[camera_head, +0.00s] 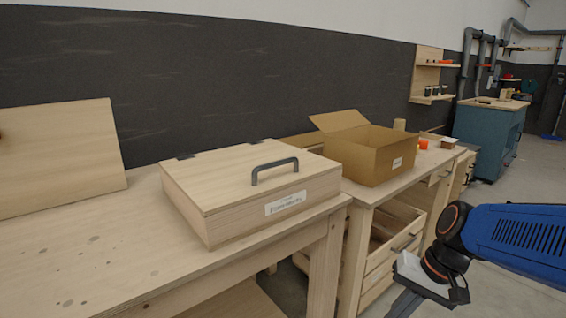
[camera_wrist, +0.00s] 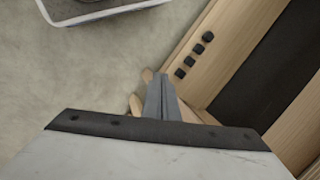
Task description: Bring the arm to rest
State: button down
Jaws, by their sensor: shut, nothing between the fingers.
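My blue arm (camera_head: 520,236) reaches in from the right edge in the head view, beside the workbench. Its wrist hangs low over the floor in front of the wooden drawers. My gripper (camera_wrist: 160,80) shows in the wrist view as a narrow grey pair of fingers, shut with nothing between them. In the head view its grey fingers run down to the bottom edge, and their tips are out of frame. It touches nothing that I can see.
A closed wooden box (camera_head: 240,180) with a dark handle stands on the bench, and an open cardboard box (camera_head: 378,160) stands behind it. A drawer (camera_head: 395,250) below is partly open, close to my wrist. A white-rimmed bin (camera_wrist: 110,12) sits on the floor. Grey floor lies right.

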jog(key=s+d+r+n+t+h, duration=0.4)
jog(key=s, duration=0.2)
jog(key=shift+s+d, duration=0.2)
jog(key=shift+d, duration=0.15)
dwell(1.0)
